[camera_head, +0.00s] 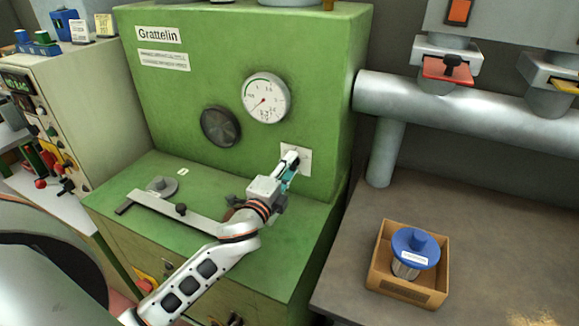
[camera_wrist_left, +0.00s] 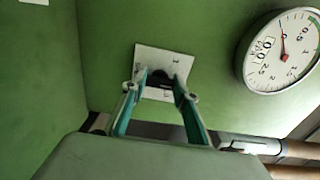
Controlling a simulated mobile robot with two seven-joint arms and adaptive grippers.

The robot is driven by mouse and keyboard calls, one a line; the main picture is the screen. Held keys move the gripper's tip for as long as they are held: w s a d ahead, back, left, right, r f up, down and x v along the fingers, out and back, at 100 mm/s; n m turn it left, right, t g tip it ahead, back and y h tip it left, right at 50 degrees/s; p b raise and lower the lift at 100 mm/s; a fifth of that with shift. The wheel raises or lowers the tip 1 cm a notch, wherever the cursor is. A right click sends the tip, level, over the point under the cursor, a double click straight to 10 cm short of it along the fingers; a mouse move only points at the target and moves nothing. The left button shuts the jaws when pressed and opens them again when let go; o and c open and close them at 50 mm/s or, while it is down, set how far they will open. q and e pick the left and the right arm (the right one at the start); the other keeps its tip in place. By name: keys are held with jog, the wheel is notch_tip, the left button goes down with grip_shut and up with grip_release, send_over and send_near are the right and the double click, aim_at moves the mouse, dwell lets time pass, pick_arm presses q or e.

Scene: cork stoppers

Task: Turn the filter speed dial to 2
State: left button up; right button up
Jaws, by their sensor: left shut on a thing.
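The speed dial is a small dark knob (camera_wrist_left: 163,78) on a white square plate (camera_head: 305,162) on the green machine's upright face. The plate also shows in the left wrist view (camera_wrist_left: 150,54), with small marks that are mostly too small to read. My left gripper (camera_head: 291,160) reaches the plate from the front. In the left wrist view its teal fingers (camera_wrist_left: 161,82) stand on both sides of the knob and are shut on it. The fingers hide part of the knob, and I cannot tell which mark it points to. My right gripper is in neither view.
A round gauge (camera_head: 266,98) and a dark round disc (camera_head: 220,126) are up and left of the plate. A flat metal bar (camera_head: 160,207) lies on the green ledge. A cardboard box (camera_head: 408,288) with a blue-topped item (camera_head: 416,247) stands on the right table.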

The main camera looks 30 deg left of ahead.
pick_arm(q)
jog(key=shift+f, duration=0.1)
jog(key=o, duration=1.1)
jog(key=shift+s, duration=0.1)
jog(key=s, duration=1.2)
jog(key=shift+d, duration=0.35)
